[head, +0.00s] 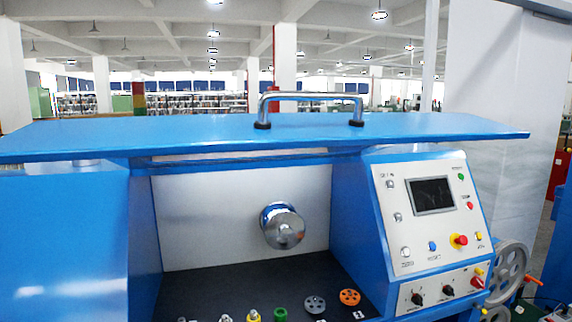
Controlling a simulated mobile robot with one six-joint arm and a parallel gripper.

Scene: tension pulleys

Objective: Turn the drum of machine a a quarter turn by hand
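A blue machine (142,235) fills the front of the head view; I cannot read a label that says whether it is machine a. A shiny metal drum (284,229) with a blue rim behind it sticks out from the pale back wall of the machine's open bay. Nothing touches the drum. A chrome handle (312,96) stands on the blue top cover (200,132) above the bay. My gripper is not in view.
A control panel (430,215) with a dark screen, buttons and a red emergency stop (459,240) is right of the bay. Small parts, including an orange wheel (349,297) and grey wheel (315,304), lie on the dark bay floor. A spoked handwheel (508,272) is at right.

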